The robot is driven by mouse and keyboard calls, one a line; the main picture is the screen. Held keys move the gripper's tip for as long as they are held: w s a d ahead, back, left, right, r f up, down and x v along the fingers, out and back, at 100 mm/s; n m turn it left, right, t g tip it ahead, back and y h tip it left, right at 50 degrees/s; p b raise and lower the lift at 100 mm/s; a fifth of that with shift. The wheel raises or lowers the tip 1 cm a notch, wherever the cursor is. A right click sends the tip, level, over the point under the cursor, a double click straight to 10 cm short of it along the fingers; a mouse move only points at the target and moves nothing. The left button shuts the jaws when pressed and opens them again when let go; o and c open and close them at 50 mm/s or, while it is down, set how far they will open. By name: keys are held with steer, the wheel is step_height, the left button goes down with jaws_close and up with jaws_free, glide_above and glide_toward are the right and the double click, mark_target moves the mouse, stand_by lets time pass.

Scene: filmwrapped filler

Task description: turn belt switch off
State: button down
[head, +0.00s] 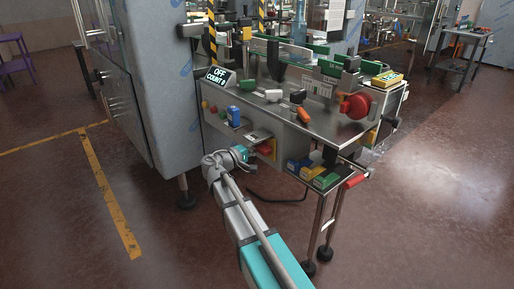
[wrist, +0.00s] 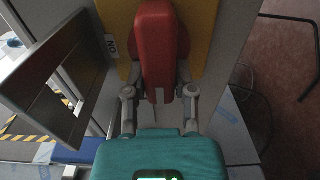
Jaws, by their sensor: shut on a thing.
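The belt switch, a red handle (wrist: 156,45) on a yellow plate (wrist: 205,35), fills the top middle of the wrist view. My gripper (wrist: 159,92) has one finger on each side of the handle's near end and is shut on it. The handle runs lengthwise in that view, in line with my gripper. A small label beside the plate (wrist: 112,45) reads ON, upside down. In the head view the red switch (head: 265,148) sits on the machine's front panel, partly hidden by my gripper (head: 248,155). The display (head: 216,75) reads OFF and a COUNT line.
A metal plate (wrist: 50,80) juts out left of the switch in the wrist view. A shelf with blue, yellow and green boxes (head: 313,174) and a red-handled lever (head: 356,181) stand right of my gripper. A large steel cabinet (head: 160,80) stands left. The floor in front is clear.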

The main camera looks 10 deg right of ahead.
steer(key=shift+c, duration=2.2)
jaws_free()
steer(key=v, duration=1.2)
steer(key=shift+f, duration=0.1)
